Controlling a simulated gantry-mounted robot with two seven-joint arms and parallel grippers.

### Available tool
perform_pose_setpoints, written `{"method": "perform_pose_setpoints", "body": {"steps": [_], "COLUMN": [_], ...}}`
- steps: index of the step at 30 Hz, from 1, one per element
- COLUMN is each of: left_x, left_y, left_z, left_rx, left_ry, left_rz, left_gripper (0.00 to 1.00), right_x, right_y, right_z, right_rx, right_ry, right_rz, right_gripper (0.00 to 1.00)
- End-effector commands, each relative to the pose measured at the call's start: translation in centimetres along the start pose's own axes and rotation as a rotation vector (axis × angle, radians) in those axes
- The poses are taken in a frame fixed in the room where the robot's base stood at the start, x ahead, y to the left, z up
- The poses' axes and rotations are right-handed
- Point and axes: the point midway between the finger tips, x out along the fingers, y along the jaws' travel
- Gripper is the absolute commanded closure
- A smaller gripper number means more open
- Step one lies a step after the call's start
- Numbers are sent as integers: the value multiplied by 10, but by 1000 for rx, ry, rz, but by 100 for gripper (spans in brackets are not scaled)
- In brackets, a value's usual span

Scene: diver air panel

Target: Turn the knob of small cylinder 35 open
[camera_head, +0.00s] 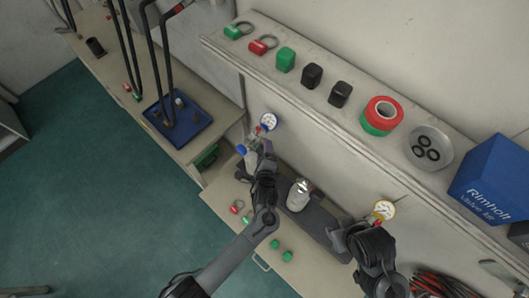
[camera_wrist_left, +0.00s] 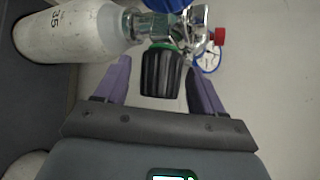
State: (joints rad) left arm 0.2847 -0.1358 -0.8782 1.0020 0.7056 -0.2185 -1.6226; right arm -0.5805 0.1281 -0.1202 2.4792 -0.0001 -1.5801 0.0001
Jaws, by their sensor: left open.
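Small cylinder 35 (camera_wrist_left: 70,33) is off-white with a dark "35" and lies across the upper left of the left wrist view. It also shows in the head view (camera_head: 251,161), partly hidden by my left gripper. Its black ribbed knob (camera_wrist_left: 161,74) has a green band at its base, on the chrome valve (camera_wrist_left: 185,35). My left gripper (camera_wrist_left: 160,82) is open, with one purple-grey finger on each side of the knob and visible gaps. In the head view my left gripper (camera_head: 263,150) is at the valve. My right gripper (camera_head: 345,238) is at the lower right, its jaws unclear.
Another pale cylinder (camera_head: 299,194) stands right of my left arm. A blue gauge (camera_head: 269,121) and a yellow gauge (camera_head: 384,210) are at the wall. The shelf above holds tape rolls (camera_head: 382,112) and a blue box (camera_head: 494,180). Green and red caps (camera_head: 237,207) lie on the bench.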

Motion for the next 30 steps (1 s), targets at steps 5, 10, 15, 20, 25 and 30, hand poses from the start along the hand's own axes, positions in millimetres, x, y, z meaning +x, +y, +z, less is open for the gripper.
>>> {"method": "perform_pose_setpoints", "body": {"steps": [5, 10, 15, 20, 25, 30], "left_x": [0, 0, 0, 0, 1, 2], "left_y": [0, 1, 2, 4, 7, 9], "left_z": [0, 0, 0, 0, -1, -2], "left_rx": [0, 1, 0, -18, -70, -149], "left_ry": [0, 0, 0, -1, -5, -10], "left_rz": [0, 1, -1, -22, -83, -175], "left_gripper": [51, 77, 85, 85, 85, 85], "right_x": [0, 0, 0, 4, 15, 32], "right_y": [0, -1, -2, -3, -3, -4], "right_z": [0, -1, -1, 0, 4, 9], "right_rx": [1, 5, 9, 11, 11, 10], "right_ry": [1, 2, 3, 4, 4, 4], "right_rz": [-1, -3, -6, -8, -8, -8], "right_gripper": [57, 57, 57, 57, 57, 57]}}
